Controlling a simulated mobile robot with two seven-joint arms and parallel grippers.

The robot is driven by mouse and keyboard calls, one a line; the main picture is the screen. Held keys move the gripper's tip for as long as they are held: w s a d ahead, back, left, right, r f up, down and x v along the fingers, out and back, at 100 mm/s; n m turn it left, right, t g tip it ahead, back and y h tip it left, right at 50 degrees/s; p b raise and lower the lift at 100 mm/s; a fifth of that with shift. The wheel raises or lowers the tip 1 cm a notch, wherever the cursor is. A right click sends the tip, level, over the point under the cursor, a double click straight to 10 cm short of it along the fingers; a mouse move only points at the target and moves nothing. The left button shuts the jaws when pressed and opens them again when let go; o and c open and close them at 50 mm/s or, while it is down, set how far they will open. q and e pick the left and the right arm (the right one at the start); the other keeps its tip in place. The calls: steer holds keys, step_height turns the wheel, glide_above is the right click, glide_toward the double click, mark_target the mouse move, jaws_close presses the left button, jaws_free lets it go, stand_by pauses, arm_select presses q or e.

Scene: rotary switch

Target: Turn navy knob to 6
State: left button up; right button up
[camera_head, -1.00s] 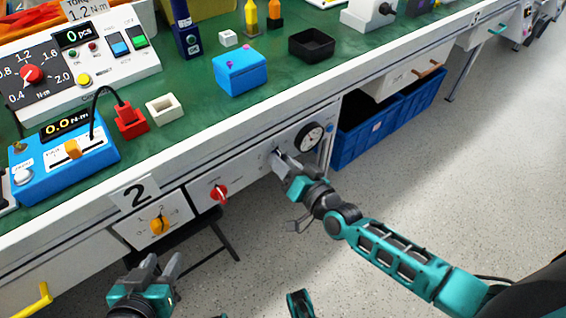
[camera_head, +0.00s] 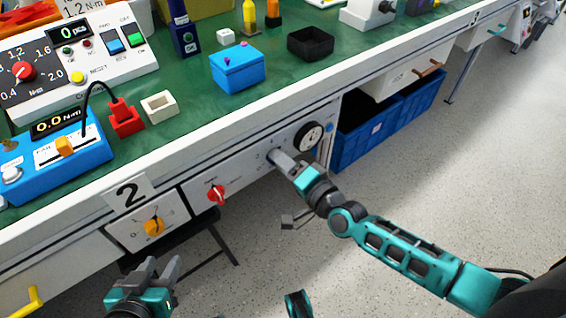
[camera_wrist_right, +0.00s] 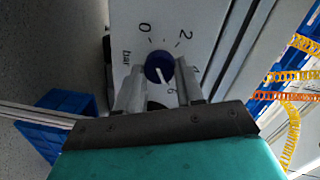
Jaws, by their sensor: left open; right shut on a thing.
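The navy knob (camera_wrist_right: 159,66) is on a white panel in the right wrist view, ringed by the marks 0, 2 and 6, with the mark between 2 and 6 partly covered. A short white line on the knob points toward the lower part of the picture, near the 6 side. My right gripper (camera_wrist_right: 158,76) is shut on the knob, one finger on each side. In the head view my right gripper (camera_head: 277,159) reaches the panel under the bench and hides the knob. My left gripper (camera_head: 160,268) is open and empty, low in front of the bench.
Blue bins (camera_head: 380,128) stand under the bench to the right.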

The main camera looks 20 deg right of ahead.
stand_by(0.3)
steer(key=o, duration=1)
steer(key=shift+o, duration=0.2)
steer(key=f+p+v, duration=0.1)
steer(key=p+v, duration=0.1)
steer(key=v, duration=1.1)
steer(key=shift+r, duration=0.5)
